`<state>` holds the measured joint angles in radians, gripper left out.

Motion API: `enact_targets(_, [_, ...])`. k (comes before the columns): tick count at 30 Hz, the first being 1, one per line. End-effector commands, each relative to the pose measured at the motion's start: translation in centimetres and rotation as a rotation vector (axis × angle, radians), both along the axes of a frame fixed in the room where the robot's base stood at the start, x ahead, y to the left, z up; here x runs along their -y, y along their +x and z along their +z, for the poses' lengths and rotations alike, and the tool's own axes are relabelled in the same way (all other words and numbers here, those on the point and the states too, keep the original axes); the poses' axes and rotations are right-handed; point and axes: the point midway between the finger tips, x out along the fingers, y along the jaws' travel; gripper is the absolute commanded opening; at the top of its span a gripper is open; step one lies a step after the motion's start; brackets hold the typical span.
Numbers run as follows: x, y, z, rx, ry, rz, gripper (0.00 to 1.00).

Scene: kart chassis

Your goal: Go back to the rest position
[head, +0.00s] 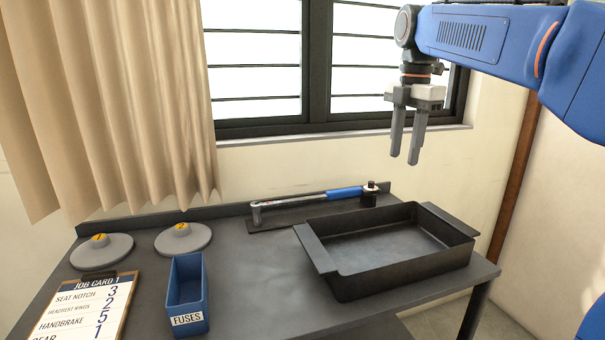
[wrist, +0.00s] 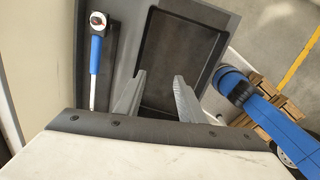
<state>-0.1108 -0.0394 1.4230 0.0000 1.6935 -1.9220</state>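My gripper (head: 406,135) hangs pointing down in the air above the back right of the table, in front of the window. Its two grey fingers are apart with nothing between them. In the wrist view the gripper (wrist: 158,90) also shows open and empty, with the black tray (wrist: 205,18) below it. The blue arm reaches in from the upper right of the head view.
The dark table (head: 262,275) holds an empty black tray (head: 448,262), a blue-handled torque wrench (head: 300,199), two numbered grey discs (head: 102,252) (head: 183,238), an empty blue fuses bin (head: 188,295) and a job card (head: 85,305). A curtain (head: 110,100) hangs at left.

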Motion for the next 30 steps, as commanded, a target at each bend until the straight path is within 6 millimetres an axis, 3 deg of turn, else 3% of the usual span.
enact_targets(5, [1.1,-3.7,-2.0,0.039,0.023,-0.233,0.36])
enact_targets(14, [2.9,-11.0,-7.8,0.116,0.101,-0.737,0.36])
enact_targets(23, [4.2,-18.2,-15.2,0.176,0.215,-1.224,0.36])
enact_targets(30, [5.1,-23.7,-22.1,0.206,0.333,-1.603,0.36])
